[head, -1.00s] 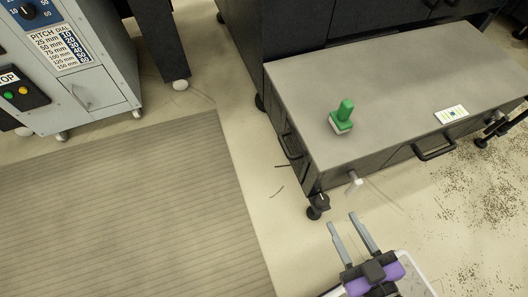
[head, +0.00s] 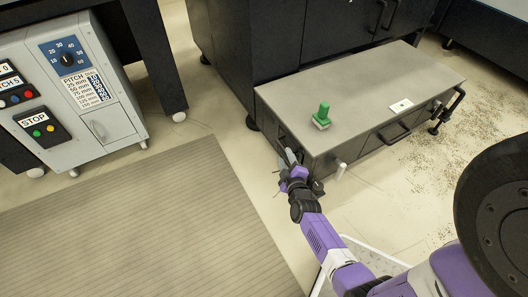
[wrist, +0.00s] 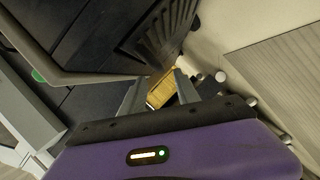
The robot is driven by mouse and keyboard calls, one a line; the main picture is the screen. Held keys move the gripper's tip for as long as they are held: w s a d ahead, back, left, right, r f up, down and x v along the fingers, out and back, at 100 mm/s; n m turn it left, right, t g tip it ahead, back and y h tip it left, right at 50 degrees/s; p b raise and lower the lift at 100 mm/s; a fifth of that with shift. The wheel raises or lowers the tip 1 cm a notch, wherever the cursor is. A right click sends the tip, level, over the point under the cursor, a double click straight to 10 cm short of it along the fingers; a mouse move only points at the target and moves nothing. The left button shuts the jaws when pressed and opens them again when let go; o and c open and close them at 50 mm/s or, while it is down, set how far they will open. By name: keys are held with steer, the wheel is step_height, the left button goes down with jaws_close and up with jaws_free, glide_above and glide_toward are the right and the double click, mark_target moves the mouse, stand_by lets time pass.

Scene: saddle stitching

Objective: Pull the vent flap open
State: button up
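The low grey unit (head: 350,90) stands right of centre in the head view, and my gripper (head: 290,156) is at its left end, by a dark recessed area. In the wrist view, a dark slatted vent panel (wrist: 158,32) lies just beyond my gripper (wrist: 160,82). The two fingers are apart, with a yellow-brown patch (wrist: 160,92) visible between them. I cannot tell whether they touch the flap or its handle. My wrist and fingers hide part of that end in the head view.
A green stamp (head: 322,116) and a white card (head: 401,105) lie on the unit's top. A pale knob (head: 340,170) juts out near its front corner. A grey control cabinet (head: 75,95) stands at left. The ribbed mat (head: 130,225) is clear.

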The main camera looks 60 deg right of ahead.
mark_target(281, 147)
steer(key=shift+w+d+f, duration=0.1)
steer(key=shift+w+d, duration=0.1)
steer(key=shift+w, duration=0.05)
steer(key=b+x, duration=0.3)
steer(key=x, duration=0.3)
steer(key=shift+a+f+b, duration=0.1)
steer(key=shift+f+b, duration=0.05)
steer(key=shift+b, duration=0.25)
steer(key=shift+w+d, duration=0.4)
steer(key=shift+d, duration=0.15)
steer(key=shift+c, duration=0.5)
jaws_close()
